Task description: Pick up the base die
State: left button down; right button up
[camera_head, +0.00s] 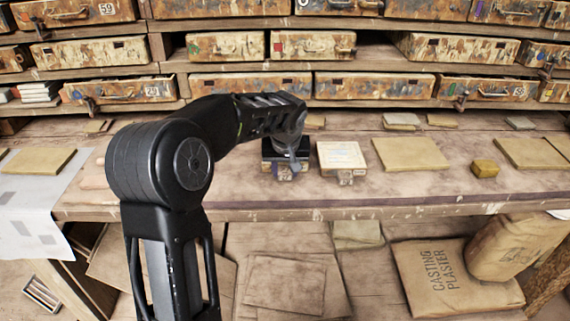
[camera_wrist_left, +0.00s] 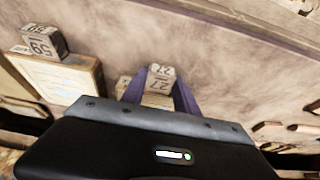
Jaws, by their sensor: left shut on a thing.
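My left gripper (camera_head: 289,163) reaches down at the front middle of the bench. In the left wrist view its two purple-grey fingers (camera_wrist_left: 160,84) are shut on a small worn block marked 27 (camera_wrist_left: 160,78), which I take to be the base die. In the head view the gripper largely hides that block, and part of a worn block (camera_head: 284,173) shows below a dark flat piece (camera_head: 279,155). I cannot tell whether the held block is clear of the bench. My right gripper is not in view.
A block marked 59 (camera_wrist_left: 40,42) shows in the wrist view. Tan slabs (camera_head: 410,154) and a yellow block (camera_head: 485,168) lie further right. Drawers (camera_head: 254,85) line the back.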

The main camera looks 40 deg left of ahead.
pick_arm(q)
notch_tip(320, 180, up, 10)
dwell(0.5)
dwell(0.7)
